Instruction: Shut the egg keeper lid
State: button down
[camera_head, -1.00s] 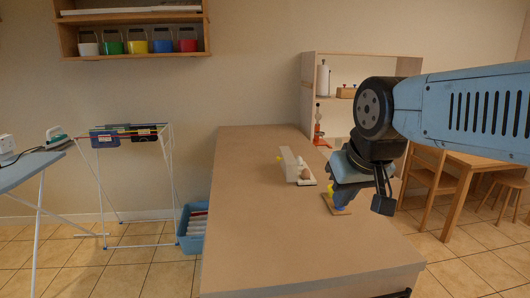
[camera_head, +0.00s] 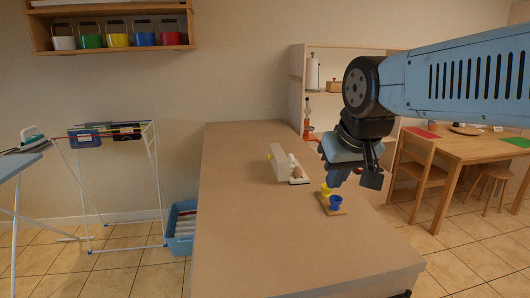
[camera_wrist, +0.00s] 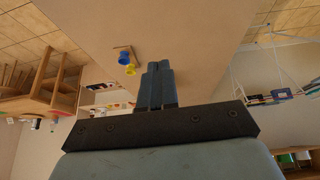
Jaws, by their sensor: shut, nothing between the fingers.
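The egg keeper (camera_head: 296,181) sits on the long counter in the head view, a pale tray holding a white egg (camera_head: 291,158) and a brown egg (camera_head: 297,172). Its pale lid (camera_head: 277,163) stands raised along the tray's left side. My gripper (camera_head: 332,180) is above the counter, to the right of the keeper and apart from it. The wrist view shows its fingers (camera_wrist: 158,72) closed together and empty. The keeper is not seen in the wrist view.
A small wooden board (camera_head: 333,211) with a yellow cup (camera_head: 326,189) and a blue cup (camera_head: 336,202) lies close to my gripper. A red stand (camera_head: 309,133) is behind, by the shelf unit (camera_head: 297,85). The counter's front and left (camera_head: 260,235) are clear.

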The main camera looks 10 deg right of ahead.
jog(key=w+r+m+g+h, duration=0.1)
jog(key=w+r+g+h, duration=0.15)
jog(key=w, duration=2.75)
jog(key=w+a+f+h, duration=0.1)
jog(key=w+a+f, duration=0.1)
jog(key=w, duration=0.5)
jog(key=w+a+f+h, duration=0.1)
jog(key=w+a+f, duration=0.1)
jog(key=w, duration=0.5)
jog(key=m+t+h, duration=0.1)
jog(key=h, duration=0.1)
send_near(272, 156)
jog(key=x, duration=0.3)
jog(key=a+x, duration=0.1)
jog(key=x, duration=0.1)
jog(key=shift+w+f, duration=0.25)
jog(key=shift+f, duration=0.1)
jog(key=shift+d, duration=0.75)
